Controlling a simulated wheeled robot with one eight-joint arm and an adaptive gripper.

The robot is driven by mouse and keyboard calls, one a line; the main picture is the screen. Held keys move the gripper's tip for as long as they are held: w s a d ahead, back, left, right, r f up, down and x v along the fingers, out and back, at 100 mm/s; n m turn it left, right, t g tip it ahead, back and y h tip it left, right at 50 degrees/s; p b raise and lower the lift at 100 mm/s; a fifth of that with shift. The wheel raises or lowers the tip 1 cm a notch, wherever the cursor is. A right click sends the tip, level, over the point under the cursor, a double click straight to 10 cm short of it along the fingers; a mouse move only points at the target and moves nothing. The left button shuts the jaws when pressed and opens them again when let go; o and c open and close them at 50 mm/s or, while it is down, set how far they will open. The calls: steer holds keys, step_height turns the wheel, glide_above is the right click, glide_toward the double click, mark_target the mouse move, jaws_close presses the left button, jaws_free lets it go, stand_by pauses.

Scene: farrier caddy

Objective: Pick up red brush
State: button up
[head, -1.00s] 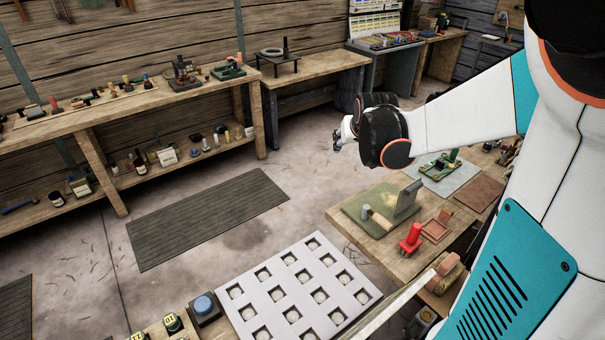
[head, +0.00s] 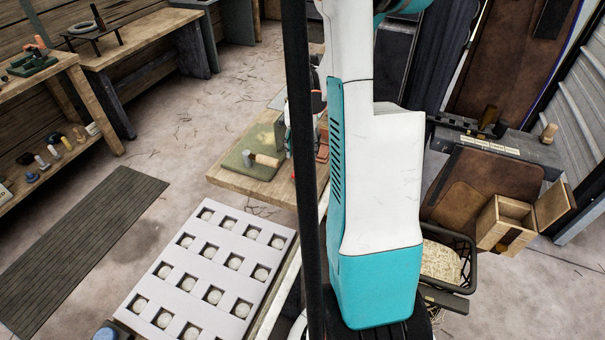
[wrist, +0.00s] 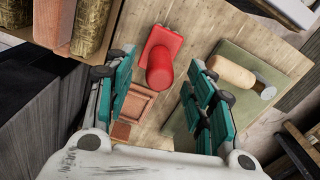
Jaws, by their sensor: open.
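The red brush (wrist: 160,52) shows in the wrist view as a red block with a thick, rounded red upright part, standing on the wooden tabletop (wrist: 202,26). My gripper (wrist: 158,64) is open, with one teal-padded finger on each side of the picture around the brush. The brush appears between and beyond the fingertips, and the jaws are not closed on it. I cannot tell how far above the table the fingertips are. In the head view, my arm hides the brush and the gripper.
A tan cylinder (wrist: 232,71) lies on a green mat (wrist: 236,50) close to the right finger. A reddish-brown tray (wrist: 130,103) is near the left finger. A straw-coloured bristled block (wrist: 91,22) is at upper left. In the head view, a white holed panel (head: 213,248) is in front.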

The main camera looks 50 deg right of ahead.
mark_target(302, 163)
steer(key=shift+w+d+f+b, duration=0.1)
steer(key=shift+f+b, duration=1.05)
steer(key=shift+f, duration=2.25)
steer(key=shift+c, duration=0.6)
jaws_close()
